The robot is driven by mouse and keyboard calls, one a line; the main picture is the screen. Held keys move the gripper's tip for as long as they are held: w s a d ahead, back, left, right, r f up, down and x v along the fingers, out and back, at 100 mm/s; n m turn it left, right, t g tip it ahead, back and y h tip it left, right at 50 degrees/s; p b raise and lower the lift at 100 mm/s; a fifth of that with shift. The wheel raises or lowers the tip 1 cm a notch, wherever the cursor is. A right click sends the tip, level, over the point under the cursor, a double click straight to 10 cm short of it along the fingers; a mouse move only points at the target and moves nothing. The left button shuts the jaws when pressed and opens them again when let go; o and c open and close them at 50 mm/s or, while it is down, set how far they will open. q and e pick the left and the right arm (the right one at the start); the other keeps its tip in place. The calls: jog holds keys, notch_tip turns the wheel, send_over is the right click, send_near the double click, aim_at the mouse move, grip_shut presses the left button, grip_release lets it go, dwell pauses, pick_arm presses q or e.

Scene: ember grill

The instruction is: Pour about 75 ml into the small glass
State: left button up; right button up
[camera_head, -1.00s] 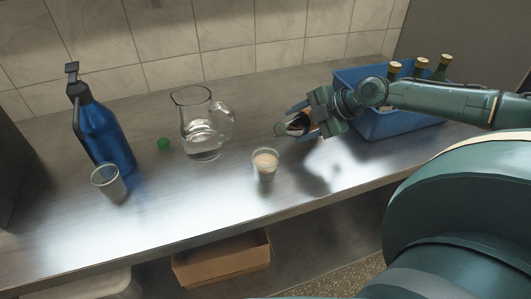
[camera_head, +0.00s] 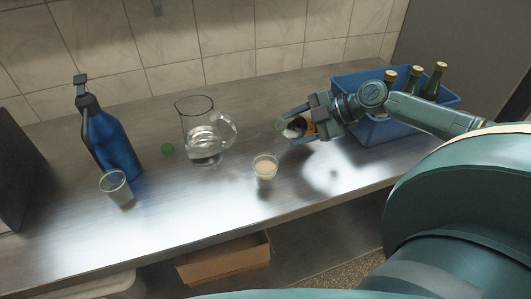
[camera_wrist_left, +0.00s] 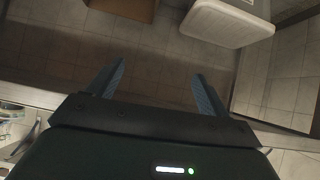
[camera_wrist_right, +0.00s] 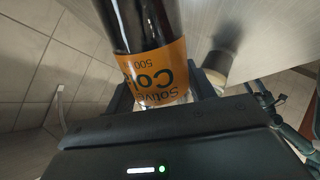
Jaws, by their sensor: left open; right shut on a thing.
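My right gripper (camera_head: 305,122) is shut on a dark bottle with an orange label (camera_wrist_right: 160,72). In the head view the bottle (camera_head: 299,128) lies strongly tilted, its neck end to the left, above and right of a glass with tan contents (camera_head: 265,170). No stream shows between them. A second glass (camera_head: 116,188), pale and seemingly empty, stands at the left. I cannot tell by size which is the small glass. My left gripper (camera_wrist_left: 157,85) is open and empty over the floor in the left wrist view, and out of the head view.
A glass jug (camera_head: 203,138) with clear liquid stands behind the glasses. A blue crate (camera_head: 385,128) with several bottles is behind my right arm. The counter's front middle is clear.

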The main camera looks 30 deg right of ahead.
aim_at(298, 118)
jog(key=shift+a+r+m+y, duration=0.3)
jog(key=shift+a+y, duration=0.05)
jog(key=shift+y, duration=0.15)
jog(key=shift+s+a+r+m+y+b, duration=0.15)
jog(key=shift+a+r+m+y+b, duration=0.15)
jog(key=shift+a+m+y+b, duration=0.35)
jog(key=shift+d+y+b, duration=0.25)
jog(key=shift+y+b, duration=0.4)
jog(key=shift+b, duration=0.1)
jog(key=shift+d+r+m+y+b, duration=0.1)
jog(key=shift+r+m+y+b, duration=0.15)
jog(key=shift+m+y+b, duration=0.75)
jog(key=shift+r+m+y+b, duration=0.25)
jog(key=shift+y+b, duration=0.25)
jog(key=shift+b, duration=0.35)
jog(key=shift+r+m+t+y, duration=0.3)
jog(key=shift+r, duration=0.3)
pick_arm(q)
jog(key=shift+w+d+f+m+t+h, duration=0.25)
jog(key=shift+d+f, duration=0.1)
jog(key=shift+d, duration=0.3)
jog(key=shift+w+d+f+m+t+h, duration=0.15)
jog(key=shift+d+f+m+h, duration=0.15)
jog(key=shift+d, duration=0.3)
pick_arm(e)
jog(key=shift+r+m+y, duration=0.15)
jog(key=shift+m+y, duration=0.15)
jog(key=shift+m, duration=0.1)
pick_arm(q)
jog(key=shift+w, duration=0.1)
